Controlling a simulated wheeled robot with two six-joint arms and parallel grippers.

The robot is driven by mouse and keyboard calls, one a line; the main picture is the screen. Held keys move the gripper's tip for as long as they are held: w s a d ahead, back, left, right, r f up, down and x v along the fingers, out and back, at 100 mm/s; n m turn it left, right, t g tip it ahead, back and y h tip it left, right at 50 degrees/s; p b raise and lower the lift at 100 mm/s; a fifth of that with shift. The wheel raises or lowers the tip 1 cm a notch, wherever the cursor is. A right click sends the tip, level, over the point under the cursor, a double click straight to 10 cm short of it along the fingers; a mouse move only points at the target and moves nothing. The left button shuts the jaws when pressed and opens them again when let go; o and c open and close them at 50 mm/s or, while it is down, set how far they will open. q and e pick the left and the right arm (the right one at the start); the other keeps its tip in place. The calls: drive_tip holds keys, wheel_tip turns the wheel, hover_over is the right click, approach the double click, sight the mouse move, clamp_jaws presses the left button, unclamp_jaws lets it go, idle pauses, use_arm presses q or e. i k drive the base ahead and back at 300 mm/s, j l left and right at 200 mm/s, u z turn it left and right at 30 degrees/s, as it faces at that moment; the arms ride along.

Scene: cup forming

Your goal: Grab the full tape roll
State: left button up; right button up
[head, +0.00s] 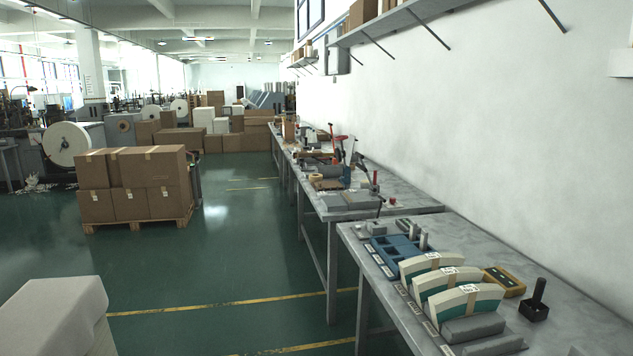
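A small tan ring that looks like a tape roll (315,177) lies on the farther workbench (410,208), near its left edge. It is small in the head view, and I cannot tell how full it is. No other tape roll is clear to me. Neither of my grippers shows in the head view.
The nearer workbench (388,287) holds a blue tray (393,258), curved paper stacks (463,302), grey blocks (474,328) and a black-handled tool (535,303). A carton pallet (137,222) stands left. A pale block (52,312) fills the lower left. Green floor (235,265) between is clear.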

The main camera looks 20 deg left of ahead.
sight(314, 177)
drive_tip(key=i+j+u, duration=0.35)
drive_tip(key=i, duration=0.15)
drive_tip(key=i+j+u, duration=0.3)
drive_tip(key=i, duration=0.2)
drive_tip(key=i+u, duration=0.35)
drive_tip(key=i, duration=0.15)
